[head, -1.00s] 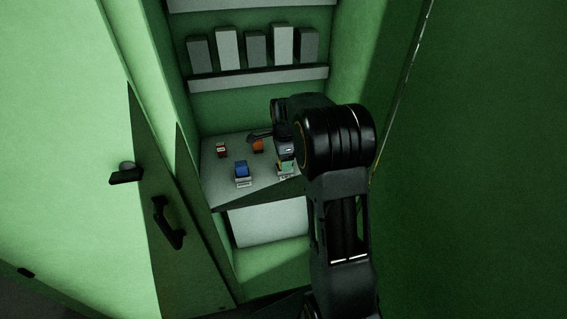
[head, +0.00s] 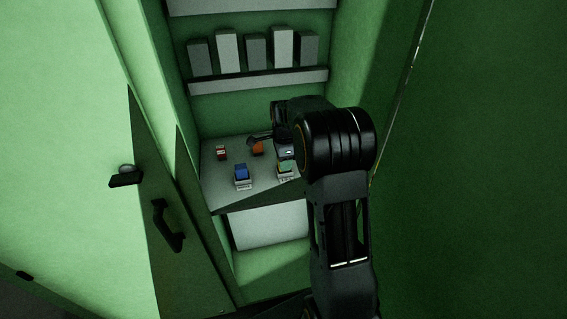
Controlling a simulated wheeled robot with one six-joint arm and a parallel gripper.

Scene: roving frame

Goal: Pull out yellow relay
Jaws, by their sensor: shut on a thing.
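My gripper (head: 284,156) is low over the right part of the grey panel (head: 219,187) in the cabinet, mostly hidden behind my own dark arm. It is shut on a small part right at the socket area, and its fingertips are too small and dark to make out. I take this part to be the yellow relay, but its colour does not show clearly. A green-topped block (head: 286,169) on a pale base is just below the gripper. I cannot tell whether the held part is seated or lifted clear.
A blue relay (head: 241,171), an orange one (head: 258,149) and a red one (head: 221,152) stand on the panel to the left. Several grey boxes (head: 228,50) line a shelf above. An open door with a black handle (head: 168,225) is at the left; a green wall bounds the right.

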